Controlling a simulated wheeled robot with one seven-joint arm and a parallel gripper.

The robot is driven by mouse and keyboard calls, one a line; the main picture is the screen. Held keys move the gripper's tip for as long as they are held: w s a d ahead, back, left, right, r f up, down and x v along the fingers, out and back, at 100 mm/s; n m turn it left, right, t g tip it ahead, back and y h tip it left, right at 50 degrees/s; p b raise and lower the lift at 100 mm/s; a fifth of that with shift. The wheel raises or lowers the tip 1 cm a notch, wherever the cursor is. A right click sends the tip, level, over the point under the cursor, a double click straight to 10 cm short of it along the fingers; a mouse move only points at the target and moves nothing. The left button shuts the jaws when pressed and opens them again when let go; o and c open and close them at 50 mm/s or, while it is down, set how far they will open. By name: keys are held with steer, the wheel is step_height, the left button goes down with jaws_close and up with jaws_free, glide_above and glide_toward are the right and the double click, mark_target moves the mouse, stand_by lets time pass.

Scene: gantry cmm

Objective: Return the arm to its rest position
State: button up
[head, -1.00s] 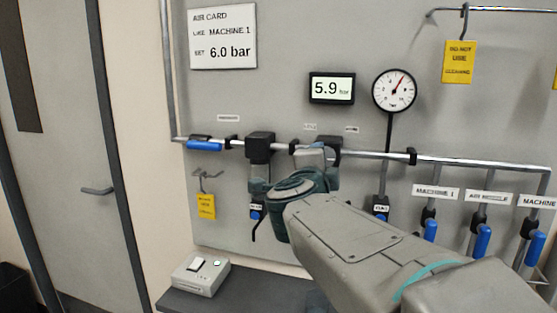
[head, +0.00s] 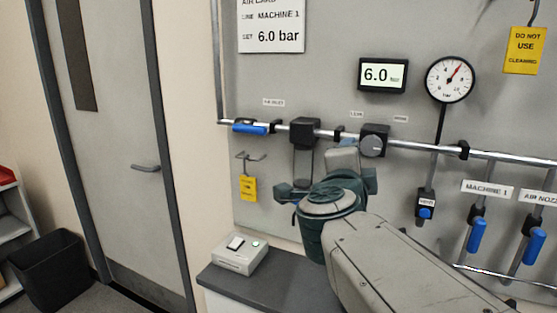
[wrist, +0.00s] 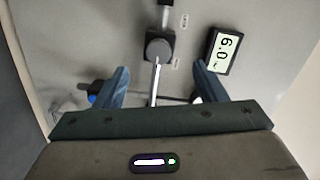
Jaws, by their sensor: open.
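My gripper (head: 328,186) is in front of the wall panel, below the pipe. In the wrist view my gripper (wrist: 160,68) shows two blue-grey fingers spread apart with nothing held between them. The round grey regulator knob (head: 373,145) sits on the pipe, up and right of my gripper in the head view. In the wrist view the knob (wrist: 158,50) is beyond the fingertips, apart from them. My forearm reaches up from the lower right of the head view and hides part of the panel.
A digital display (head: 383,75) reads 6.0 bar, beside a round gauge (head: 449,79). Blue-handled valves (head: 477,235) hang at the right. A switch box (head: 240,254) stands on a dark-topped cabinet (head: 270,290) below. A door (head: 120,130) and a black bin (head: 52,268) are at left.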

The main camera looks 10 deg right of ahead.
steer(key=w+a+f+n+y, duration=0.3)
steer(key=a+f+n+y, duration=0.35)
steer(key=n, duration=0.25)
steer(key=s+a+f+n+g+y, duration=0.45)
steer(key=f+n, duration=0.25)
steer(key=f, duration=0.3)
steer(key=s+d+f+n+g+h, duration=0.1)
steer(key=s+d+f+n+g, duration=0.1)
steer(key=s+f+g, duration=0.2)
steer(key=s+d+f+n+g+h, duration=0.1)
steer(key=s+d+f+n+g, duration=0.1)
steer(key=s+f, duration=0.5)
steer(key=shift+s+d+n+g+h, duration=0.3)
steer(key=shift+s+d+n+g, duration=0.15)
steer(key=shift+s+g, duration=0.5)
